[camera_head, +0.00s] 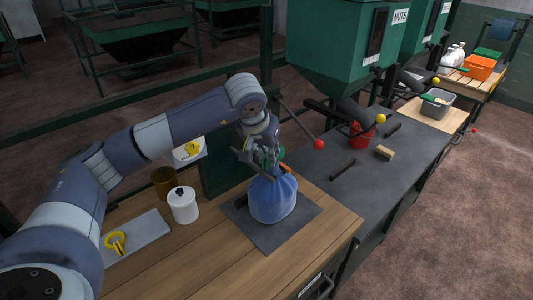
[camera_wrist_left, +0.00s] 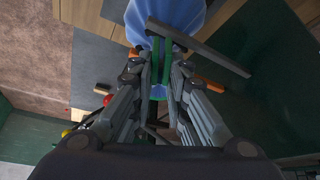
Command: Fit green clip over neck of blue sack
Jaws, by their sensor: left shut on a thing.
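The blue sack (camera_head: 273,202) stands upright on a dark grey mat (camera_head: 290,236) on the wooden bench; its upper part also shows in the left wrist view (camera_wrist_left: 178,14). My left gripper (camera_head: 266,163) is at the top of the sack, its fingers shut on the green clip (camera_wrist_left: 158,66). The clip's two green strips run between the fingers up to the gathered neck. I cannot tell whether they lie around the neck or only against it. In the head view the fingers mostly hide clip and neck. My right gripper is not in view.
A dark bar (camera_wrist_left: 200,46) crosses near the neck, with an orange piece (camera_wrist_left: 208,84) beside it. Left of the sack are a white jar (camera_head: 183,207), a brown pot (camera_head: 164,181) and a yellow tool (camera_head: 115,243) on a grey board. A red-knobbed lever (camera_head: 319,144) juts out behind.

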